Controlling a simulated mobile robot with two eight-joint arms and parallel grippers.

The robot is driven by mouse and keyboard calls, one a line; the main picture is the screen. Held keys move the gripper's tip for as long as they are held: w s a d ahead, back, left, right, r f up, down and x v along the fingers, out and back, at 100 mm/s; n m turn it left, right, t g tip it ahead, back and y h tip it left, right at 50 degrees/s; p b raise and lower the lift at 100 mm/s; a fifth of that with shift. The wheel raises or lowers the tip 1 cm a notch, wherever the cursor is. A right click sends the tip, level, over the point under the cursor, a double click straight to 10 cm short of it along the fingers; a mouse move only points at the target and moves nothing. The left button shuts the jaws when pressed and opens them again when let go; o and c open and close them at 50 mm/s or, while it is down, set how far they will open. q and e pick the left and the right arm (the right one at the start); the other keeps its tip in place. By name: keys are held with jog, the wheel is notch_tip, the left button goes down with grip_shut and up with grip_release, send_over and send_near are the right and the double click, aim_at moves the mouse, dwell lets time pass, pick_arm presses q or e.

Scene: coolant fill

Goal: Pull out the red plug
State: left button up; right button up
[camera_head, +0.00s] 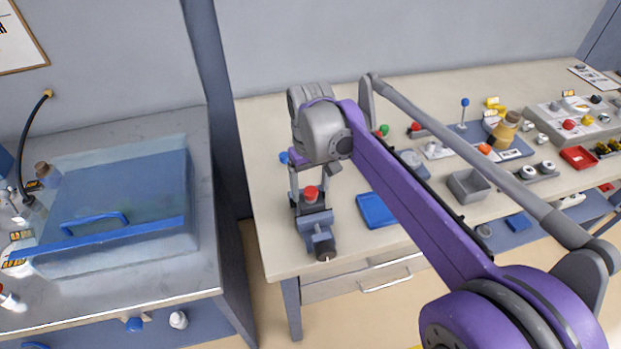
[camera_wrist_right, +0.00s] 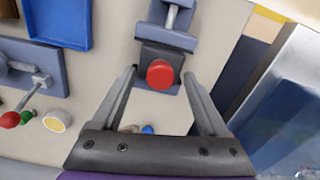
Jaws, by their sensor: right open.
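The red plug (camera_head: 311,193) sits in a dark block held in a blue-grey vise (camera_head: 318,230) near the left end of the workbench. In the right wrist view the round red plug (camera_wrist_right: 160,73) shows between and just beyond the fingertips. My right gripper (camera_head: 308,188) points down over the plug. Its fingers are apart, one on each side, with a visible gap to the plug in the wrist view. Nothing is held. The lower part of the plug is hidden in the block. My left gripper is not in view.
A blue tray (camera_head: 377,210) lies right of the vise, and a grey bin (camera_head: 468,186) stands farther right. Switch panels and small parts fill the bench's right side. A lidded blue tank (camera_head: 110,222) stands on the separate left counter. Bare benchtop surrounds the vise.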

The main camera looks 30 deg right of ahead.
aim_at(310, 190)
jog(key=shift+c, duration=0.4)
grip_shut()
jog(key=c, duration=0.6)
grip_release()
jog(key=c, duration=0.5)
jog(key=shift+r, duration=0.3)
jog(key=shift+r+p, duration=1.65)
jog(key=shift+r, duration=0.5)
